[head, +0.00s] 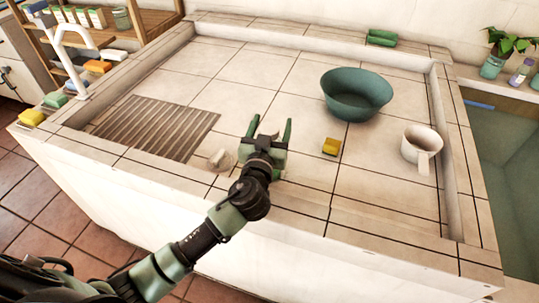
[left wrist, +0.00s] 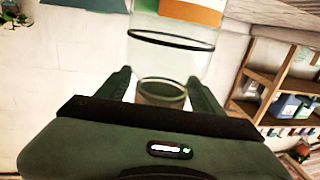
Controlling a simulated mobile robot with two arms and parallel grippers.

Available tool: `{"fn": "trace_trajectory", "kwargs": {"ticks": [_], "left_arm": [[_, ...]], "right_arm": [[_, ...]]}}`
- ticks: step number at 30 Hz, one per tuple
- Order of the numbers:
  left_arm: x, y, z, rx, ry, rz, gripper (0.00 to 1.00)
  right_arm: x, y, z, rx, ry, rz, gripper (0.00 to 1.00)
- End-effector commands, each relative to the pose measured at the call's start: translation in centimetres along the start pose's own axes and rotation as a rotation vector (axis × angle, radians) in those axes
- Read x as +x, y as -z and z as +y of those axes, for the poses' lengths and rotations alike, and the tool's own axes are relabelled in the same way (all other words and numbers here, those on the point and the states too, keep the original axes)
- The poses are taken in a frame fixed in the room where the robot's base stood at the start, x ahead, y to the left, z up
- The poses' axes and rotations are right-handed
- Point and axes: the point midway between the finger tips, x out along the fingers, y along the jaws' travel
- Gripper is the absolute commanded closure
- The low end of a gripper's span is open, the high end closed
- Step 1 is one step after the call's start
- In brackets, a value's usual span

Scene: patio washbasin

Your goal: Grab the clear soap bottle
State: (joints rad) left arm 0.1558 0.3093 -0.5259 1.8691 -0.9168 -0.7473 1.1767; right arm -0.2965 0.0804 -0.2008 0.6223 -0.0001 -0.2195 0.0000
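My left gripper (head: 271,128) is over the near middle of the tiled basin, its two fingers spread apart and pointing away from me. In the left wrist view, a clear cylindrical vessel with a dark ring and a white and orange label (left wrist: 172,48) is in front of my left gripper (left wrist: 160,82). Its lower end shows between the fingers; the frames do not show firm contact. It looks like the clear soap bottle, but I cannot make it out clearly in the head view. My right gripper is out of view.
A yellow block (head: 331,147), a green bowl (head: 356,95) and a white mug (head: 421,146) stand right of my gripper. A small pale object (head: 221,160) is close on its left, near a ribbed drain area (head: 158,128). A white faucet (head: 74,50) rises at the left edge.

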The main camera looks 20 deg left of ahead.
Motion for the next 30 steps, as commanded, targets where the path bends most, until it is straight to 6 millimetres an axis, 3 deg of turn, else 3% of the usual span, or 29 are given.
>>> {"fn": "trace_trajectory", "kwargs": {"ticks": [1,6,7,20,26,30], "left_arm": [[0.0,0.0,0.0,0.000,0.000,0.000,0.50],[0.0,0.0,0.0,0.000,0.000,0.000,0.97],[0.0,0.0,0.0,0.000,0.000,0.000,1.00],[0.0,0.6,0.0,-0.001,0.001,0.004,1.00],[0.0,3.1,0.0,-0.004,0.000,0.008,1.00],[0.0,6.4,0.0,-0.006,-0.001,0.010,1.00]], "right_arm": [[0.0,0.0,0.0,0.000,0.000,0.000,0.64],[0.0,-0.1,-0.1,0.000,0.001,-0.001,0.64],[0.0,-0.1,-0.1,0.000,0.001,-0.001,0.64],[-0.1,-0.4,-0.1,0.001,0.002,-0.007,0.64],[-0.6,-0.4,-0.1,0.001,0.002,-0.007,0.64],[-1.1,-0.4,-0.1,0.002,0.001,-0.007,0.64]]}}
